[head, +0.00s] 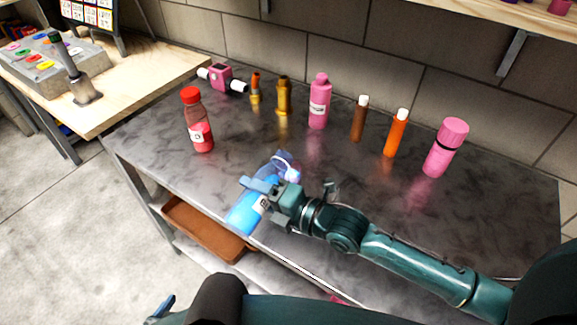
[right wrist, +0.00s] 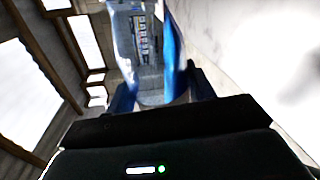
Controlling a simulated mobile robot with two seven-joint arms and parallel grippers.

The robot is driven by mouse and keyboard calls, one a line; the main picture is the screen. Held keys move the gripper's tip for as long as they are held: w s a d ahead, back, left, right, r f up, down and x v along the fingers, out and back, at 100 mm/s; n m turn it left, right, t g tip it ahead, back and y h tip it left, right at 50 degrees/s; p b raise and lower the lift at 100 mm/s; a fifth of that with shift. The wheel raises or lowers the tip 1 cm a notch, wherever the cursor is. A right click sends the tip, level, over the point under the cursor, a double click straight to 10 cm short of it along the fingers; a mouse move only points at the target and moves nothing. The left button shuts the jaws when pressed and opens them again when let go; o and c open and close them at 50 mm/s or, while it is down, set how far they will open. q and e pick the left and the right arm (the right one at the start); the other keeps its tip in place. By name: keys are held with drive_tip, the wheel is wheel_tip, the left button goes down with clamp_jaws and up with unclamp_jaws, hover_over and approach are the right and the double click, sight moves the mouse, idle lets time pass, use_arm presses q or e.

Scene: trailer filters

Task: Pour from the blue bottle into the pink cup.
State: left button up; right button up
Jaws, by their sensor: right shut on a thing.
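The blue bottle (head: 243,218) is clear with blue liquid and a pale label, and is tilted over the front part of the dark table. My right gripper (head: 262,191) is shut around its middle. The liquid lies at the lower left end; the upper end points up and right, away from me. In the right wrist view the see-through bottle (right wrist: 172,50) stands between the fingers. A pink vessel with a dark band (head: 445,150), which may be the pink cup, stands upright at the right, apart from my gripper. A bluish tip of my left gripper (head: 160,309) seems to show at the lower left.
A red bottle (head: 197,122) stands at the left of the table. A pink bottle (head: 319,103), a brown bottle (head: 359,121), an orange bottle (head: 396,135) and gold ones stand towards the wall. The middle right tabletop is clear. A brown tray (head: 205,228) is below.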

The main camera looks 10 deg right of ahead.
use_arm(q)
drive_tip(key=shift+a+r+p, duration=0.2)
drive_tip(key=shift+a+p, duration=0.05)
drive_tip(key=shift+p, duration=0.4)
use_arm(e)
drive_tip(key=shift+w+r+m, duration=0.1)
drive_tip(key=shift+r+m, duration=0.5)
drive_tip(key=shift+r, duration=0.1)
idle(0.6)
